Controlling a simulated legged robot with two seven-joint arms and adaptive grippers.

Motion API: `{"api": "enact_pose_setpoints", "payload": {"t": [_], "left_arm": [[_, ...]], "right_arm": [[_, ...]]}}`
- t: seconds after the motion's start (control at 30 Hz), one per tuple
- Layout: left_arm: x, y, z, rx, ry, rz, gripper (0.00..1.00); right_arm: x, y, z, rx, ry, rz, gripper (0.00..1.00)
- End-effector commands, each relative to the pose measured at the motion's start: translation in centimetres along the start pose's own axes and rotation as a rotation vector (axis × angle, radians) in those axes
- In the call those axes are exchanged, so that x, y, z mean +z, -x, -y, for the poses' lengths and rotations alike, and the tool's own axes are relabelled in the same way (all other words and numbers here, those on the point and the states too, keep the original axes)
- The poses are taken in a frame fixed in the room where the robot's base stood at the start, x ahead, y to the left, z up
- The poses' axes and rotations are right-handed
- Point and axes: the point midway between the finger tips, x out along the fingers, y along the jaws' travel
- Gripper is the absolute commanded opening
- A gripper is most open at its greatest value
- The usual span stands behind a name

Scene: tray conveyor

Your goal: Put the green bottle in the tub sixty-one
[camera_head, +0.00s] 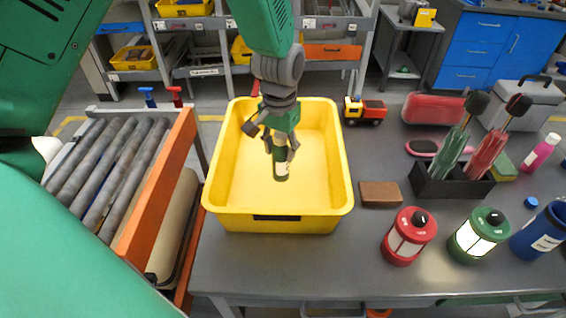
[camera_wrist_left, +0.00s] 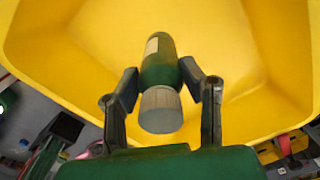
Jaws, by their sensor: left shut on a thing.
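The yellow tub (camera_head: 335,190) stands on the grey table in the middle of the head view. I cannot read a number on it. My left gripper (camera_head: 281,152) reaches over the tub from above and is shut on the green bottle (camera_head: 281,170). In the left wrist view the green bottle (camera_wrist_left: 160,65) has a pale grey cap and a light label, and sits between the two fingers of the left gripper (camera_wrist_left: 160,95). The yellow tub (camera_wrist_left: 235,40) fills the background there. I cannot tell whether the bottle touches the tub floor. My right gripper is not in view.
A roller conveyor (camera_head: 110,165) with an orange side rail (camera_head: 160,185) is at the left. To the right are a brown block (camera_head: 380,194), a red lantern (camera_head: 409,236), a green lantern (camera_head: 478,234), a black holder (camera_head: 450,187) and a toy truck (camera_head: 364,111).

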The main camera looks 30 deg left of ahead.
Motion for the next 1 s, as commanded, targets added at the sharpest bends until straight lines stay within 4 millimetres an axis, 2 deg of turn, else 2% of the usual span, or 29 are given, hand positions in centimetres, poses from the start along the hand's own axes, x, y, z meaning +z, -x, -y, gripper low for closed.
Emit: {"api": "enact_pose_setpoints", "payload": {"t": [0.23, 0.4, 0.73, 0.77, 0.8, 1.0], "left_arm": [[0.1, -2.2, 0.0, 0.001, 0.000, 0.001, 0.03], [0.0, -4.6, 0.0, 0.001, 0.001, 0.000, 0.03], [0.0, -5.0, 0.0, 0.001, 0.001, -0.001, 0.03], [0.0, -5.0, 0.0, 0.001, 0.001, -0.001, 0.46], [0.0, -5.0, 0.0, 0.001, 0.001, -0.001, 0.56], [0.0, -5.0, 0.0, 0.001, 0.001, -0.001, 0.56]], "right_arm": [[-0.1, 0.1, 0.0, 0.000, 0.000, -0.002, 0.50], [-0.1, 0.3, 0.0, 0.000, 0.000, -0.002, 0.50], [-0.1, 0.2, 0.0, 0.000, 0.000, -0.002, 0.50], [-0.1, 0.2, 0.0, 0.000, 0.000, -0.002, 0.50], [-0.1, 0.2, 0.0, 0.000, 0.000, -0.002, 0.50], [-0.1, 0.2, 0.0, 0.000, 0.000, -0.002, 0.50]]}}
